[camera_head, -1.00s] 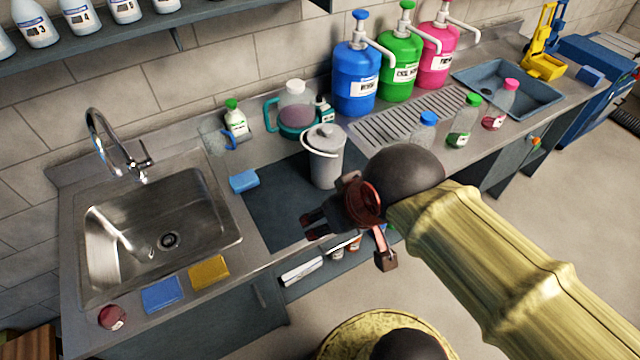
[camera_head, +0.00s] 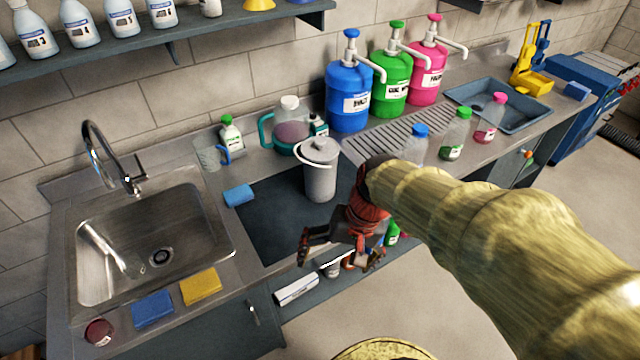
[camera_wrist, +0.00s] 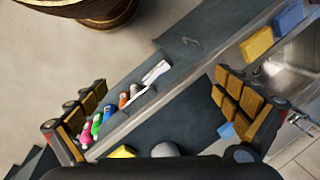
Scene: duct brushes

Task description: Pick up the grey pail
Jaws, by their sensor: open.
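The grey pail (camera_head: 320,172) stands upright on the dark mat on the counter, lid on, its pale handle hanging at the upper left side. My gripper (camera_head: 335,252) is open and empty, in front of the pail and nearer the counter's front edge, apart from it. In the wrist view, my gripper's fingers (camera_wrist: 160,88) are spread wide on either side, with the counter edge and a lower shelf between them. A grey rounded shape (camera_wrist: 165,149) at the bottom of that view is probably the pail, mostly hidden by my gripper's body.
A blue sponge (camera_head: 238,195) lies left of the pail, beside the sink (camera_head: 155,240). A teal-handled jug (camera_head: 290,130) stands behind it. Blue (camera_head: 348,95), green and pink pump containers stand behind right. Small bottles (camera_head: 418,143) stand to the right. Several items sit on the shelf below.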

